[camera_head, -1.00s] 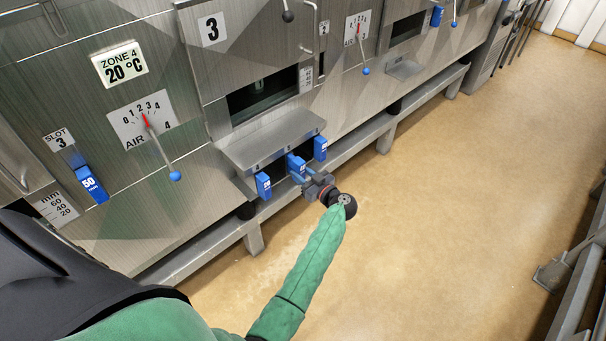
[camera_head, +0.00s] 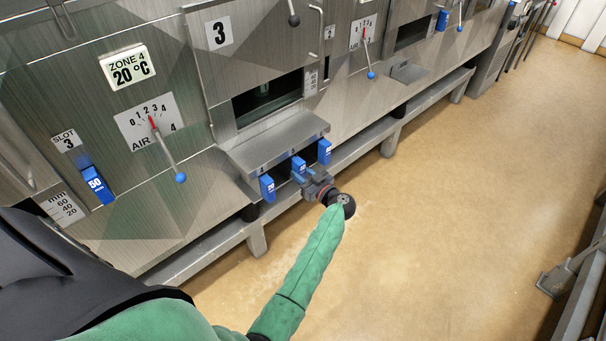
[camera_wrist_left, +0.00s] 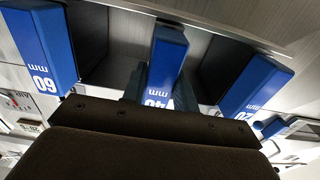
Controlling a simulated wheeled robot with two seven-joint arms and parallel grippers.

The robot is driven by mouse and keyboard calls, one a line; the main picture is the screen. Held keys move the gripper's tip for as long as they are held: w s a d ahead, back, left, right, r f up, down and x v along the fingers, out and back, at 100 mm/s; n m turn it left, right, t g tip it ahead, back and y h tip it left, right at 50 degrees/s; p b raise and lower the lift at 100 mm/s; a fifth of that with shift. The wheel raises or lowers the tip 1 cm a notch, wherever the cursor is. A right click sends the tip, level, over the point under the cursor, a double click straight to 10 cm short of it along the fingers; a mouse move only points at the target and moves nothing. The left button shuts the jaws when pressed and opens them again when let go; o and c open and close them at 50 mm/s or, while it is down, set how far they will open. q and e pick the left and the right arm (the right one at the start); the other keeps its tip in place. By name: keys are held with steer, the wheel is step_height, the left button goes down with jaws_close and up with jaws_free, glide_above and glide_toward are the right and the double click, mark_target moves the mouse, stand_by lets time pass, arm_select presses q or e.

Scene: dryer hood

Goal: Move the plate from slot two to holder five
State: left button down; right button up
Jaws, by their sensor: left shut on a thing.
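My left gripper (camera_head: 309,181) is shut on the middle blue plate (camera_head: 299,165) of a row of three under a grey metal ledge. In the left wrist view the held plate (camera_wrist_left: 167,52) is marked 40 mm and stands between the gripper's fingers. A plate marked 60 mm (camera_wrist_left: 45,45) is on one side and one marked 20 mm (camera_wrist_left: 256,86) on the other. These two also show in the head view, left (camera_head: 267,188) and right (camera_head: 324,151) of the held plate. The holder numbers on the ledge (camera_head: 272,147) are too small to read. My right gripper is out of view.
A blue 50 mm plate (camera_head: 96,185) sits at the slot 3 sign (camera_head: 66,139). Another blue handle (camera_head: 442,21) is farther along the machine. An air lever (camera_head: 167,150) sticks out left of the ledge. A low rail (camera_head: 367,141) runs below; the floor (camera_head: 430,230) is clear.

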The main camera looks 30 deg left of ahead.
arm_select(q)
steer(key=shift+w+a, duration=0.1)
steer(key=shift+a, duration=0.2)
steer(key=c, duration=1)
jaws_free()
steer(key=shift+s+d+f, duration=0.15)
steer(key=shift+s+d, duration=0.05)
steer(key=shift+d, duration=0.3)
steer(key=b+v, duration=0.4)
steer(key=v, duration=0.8)
steer(key=shift+b, duration=0.35)
